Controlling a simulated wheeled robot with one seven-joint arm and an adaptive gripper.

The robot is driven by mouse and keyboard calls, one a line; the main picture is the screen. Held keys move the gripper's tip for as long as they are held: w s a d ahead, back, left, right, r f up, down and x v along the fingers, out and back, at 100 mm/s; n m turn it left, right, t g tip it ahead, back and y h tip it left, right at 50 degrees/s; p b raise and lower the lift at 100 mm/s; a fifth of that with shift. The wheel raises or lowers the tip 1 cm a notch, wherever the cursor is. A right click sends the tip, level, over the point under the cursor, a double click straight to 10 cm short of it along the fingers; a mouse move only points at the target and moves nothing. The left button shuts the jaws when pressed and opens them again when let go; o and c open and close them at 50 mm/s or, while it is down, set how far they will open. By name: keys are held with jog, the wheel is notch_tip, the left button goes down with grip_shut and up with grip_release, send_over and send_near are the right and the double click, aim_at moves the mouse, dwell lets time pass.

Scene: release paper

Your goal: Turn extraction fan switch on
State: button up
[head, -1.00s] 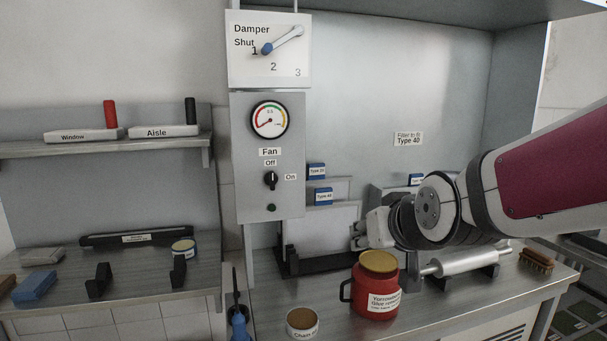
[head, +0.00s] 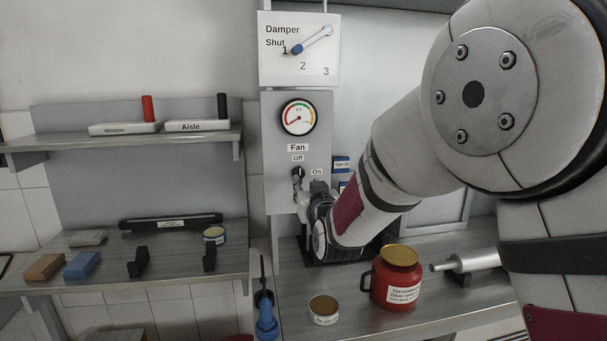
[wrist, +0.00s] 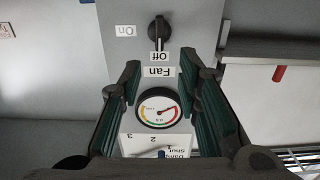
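The black fan knob (head: 298,172) is on the grey control panel (head: 284,165), below the gauge, with "Off" above it and "On" to its right. In the upside-down wrist view the fan knob (wrist: 159,31) is upright, its pale mark facing the "Off" label. My gripper (wrist: 160,66) is open and empty, its two dark green-lined fingers spread on either side of the panel's centre line. The knob lies past the fingertips in that view. In the head view my gripper (head: 300,188) is at the panel just below the knob and partly overlaps it; contact cannot be told.
The damper plate (head: 299,65) with its blue-tipped lever is above the gauge (head: 299,117). A red glue pot (head: 397,282), a small tin (head: 324,311) and a metal roller (head: 475,262) stand on the bench. A shelf (head: 120,143) with window and aisle handles is at left.

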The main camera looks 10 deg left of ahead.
aim_at(300, 172)
jog(key=x, duration=1)
grip_shut()
